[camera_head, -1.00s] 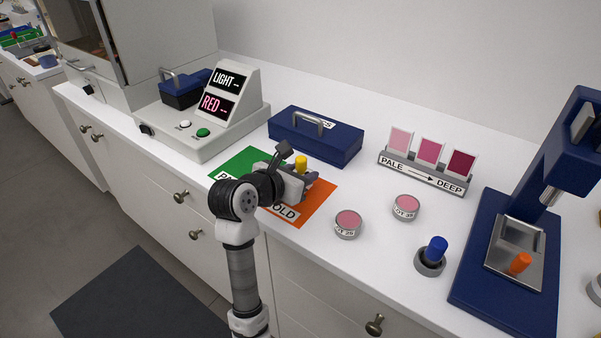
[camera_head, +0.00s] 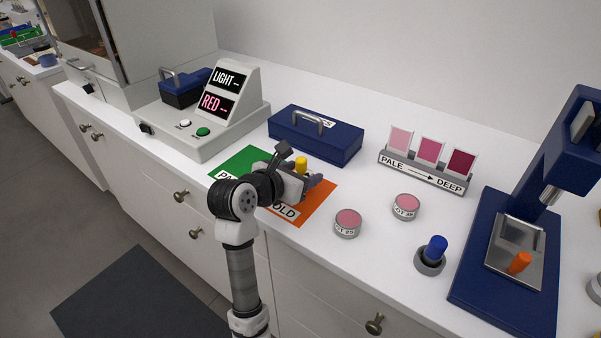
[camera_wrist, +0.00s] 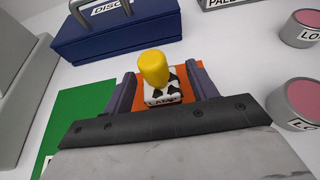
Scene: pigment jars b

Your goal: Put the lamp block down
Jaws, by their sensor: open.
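The lamp block (camera_wrist: 163,90) is a white block with black patches, a label reading "LAMP" and a yellow knob (camera_wrist: 153,68) on top. In the wrist view it stands upright on the orange mat (camera_wrist: 205,80), between the two fingers of my gripper (camera_wrist: 160,90). The fingers are open, with a gap showing on each side of the block. In the head view my gripper (camera_head: 304,180) is over the orange mat (camera_head: 322,205), marked "OLD" in its visible part. The yellow knob (camera_head: 302,163) shows there, and the block's body is mostly hidden by my gripper.
The green mat (camera_head: 243,163) adjoins the orange one on the left. A blue box (camera_head: 330,142) with a handle stands behind. Two pink pigment jars (camera_head: 348,230) (camera_head: 406,213) stand to the right. A blue-knobbed piece (camera_head: 433,255) and the blue press base (camera_head: 475,282) are farther right.

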